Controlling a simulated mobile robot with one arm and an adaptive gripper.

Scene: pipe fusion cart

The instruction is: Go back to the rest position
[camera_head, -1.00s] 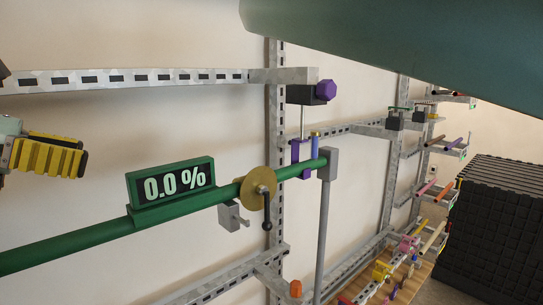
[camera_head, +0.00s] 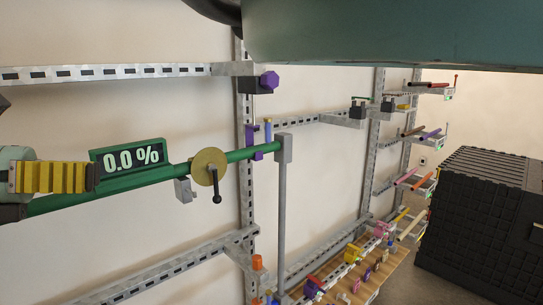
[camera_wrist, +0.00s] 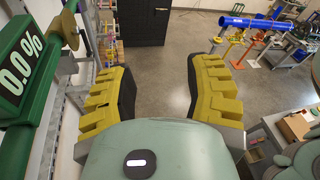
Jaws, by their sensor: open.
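My gripper (camera_wrist: 163,92) has yellow, ridged fingers. In the wrist view they stand wide apart with only grey floor showing between them. In the head view one yellow finger (camera_head: 50,177) shows at the left edge, in front of the green bar (camera_head: 130,180). The green bar carries a display (camera_head: 128,157) reading 0.0 % and a brass disc (camera_head: 209,167) with a black handle. The display also shows at the left of the wrist view (camera_wrist: 22,62), beside the left finger. I cannot tell whether the finger touches the bar.
Slotted metal rails (camera_head: 110,73) run along the wall. A black ribbed crate (camera_head: 480,225) stands at the right. A wooden shelf (camera_head: 375,278) holds small coloured parts. In the wrist view, a blue pipe (camera_wrist: 250,23) lies beyond open floor, and a bench (camera_wrist: 290,130) stands at the right.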

